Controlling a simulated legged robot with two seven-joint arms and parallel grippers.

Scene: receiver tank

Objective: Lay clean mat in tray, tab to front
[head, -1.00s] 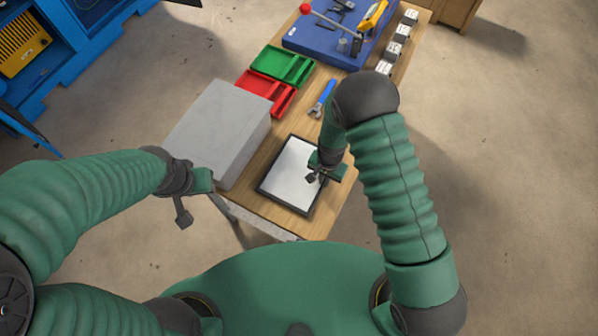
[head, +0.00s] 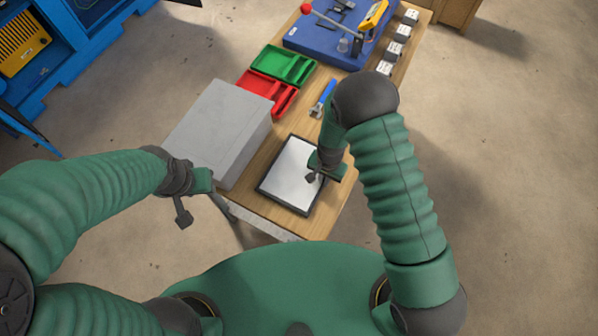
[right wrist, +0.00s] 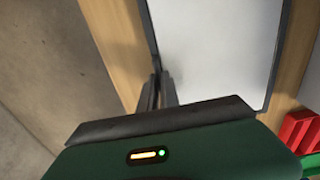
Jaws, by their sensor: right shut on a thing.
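A flat tray (head: 268,191) with a thin dark rim lies at the near end of the wooden table. A plain pale surface (head: 291,169) fills it; I cannot tell whether this is the mat or the tray floor. No tab shows. My right gripper (head: 312,177) is over the tray's right side. In the right wrist view its fingers (right wrist: 160,92) are shut close together at the tray's dark side rim (right wrist: 152,45), seemingly pinching it; the contact is partly hidden. My left gripper (head: 184,217) hangs left of the table, clear of it; its jaw gap is unclear.
A grey box (head: 222,130) stands left of the tray. Beyond are a red bin (head: 283,98), a green bin (head: 284,66), a blue-handled wrench (head: 322,100) and a blue base (head: 320,42) with a red-knobbed lever. Small white blocks (head: 397,50) line the far right edge.

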